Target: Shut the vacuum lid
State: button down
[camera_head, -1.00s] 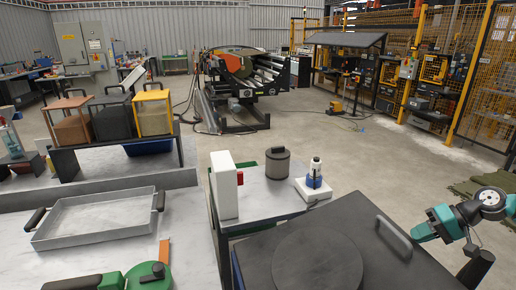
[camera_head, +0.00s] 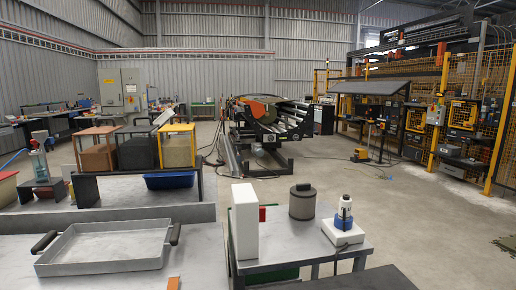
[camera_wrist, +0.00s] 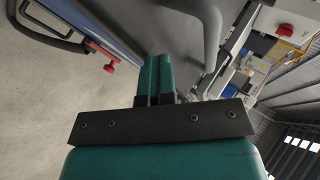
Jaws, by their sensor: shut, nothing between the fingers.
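A dark flat panel (camera_head: 365,280), which appears to be the vacuum lid, shows only as a strip at the bottom of the head view. The rest of it is cut off, so I cannot tell how far it is open. In the wrist view my gripper (camera_wrist: 154,60) has its teal fingers together, with nothing between them. A curved grey bar (camera_wrist: 211,35), likely the lid handle, is just right of the fingertips. I cannot tell whether they touch. My gripper is out of the head view.
A bench (camera_head: 290,246) holds a white upright box (camera_head: 244,222), a grey canister (camera_head: 302,202) and a blue-and-white bottle device (camera_head: 344,220). A metal tray (camera_head: 108,250) lies at left. In the wrist view a red knob (camera_wrist: 108,68) sits left of the fingers. Open floor lies beyond the bench.

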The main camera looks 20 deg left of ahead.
jog(key=shift+s+d+f, duration=0.1)
jog(key=shift+s+f, duration=0.1)
jog(key=shift+f, duration=0.3)
jog(key=shift+s+d+f, duration=0.1)
jog(key=shift+s+f, duration=0.05)
jog(key=shift+f, duration=0.35)
jog(key=shift+r, duration=0.1)
notch_tip(320, 180, up, 22)
jog(key=shift+w+a, duration=0.15)
jog(key=shift+w, duration=0.15)
jog(key=shift+a, duration=0.1)
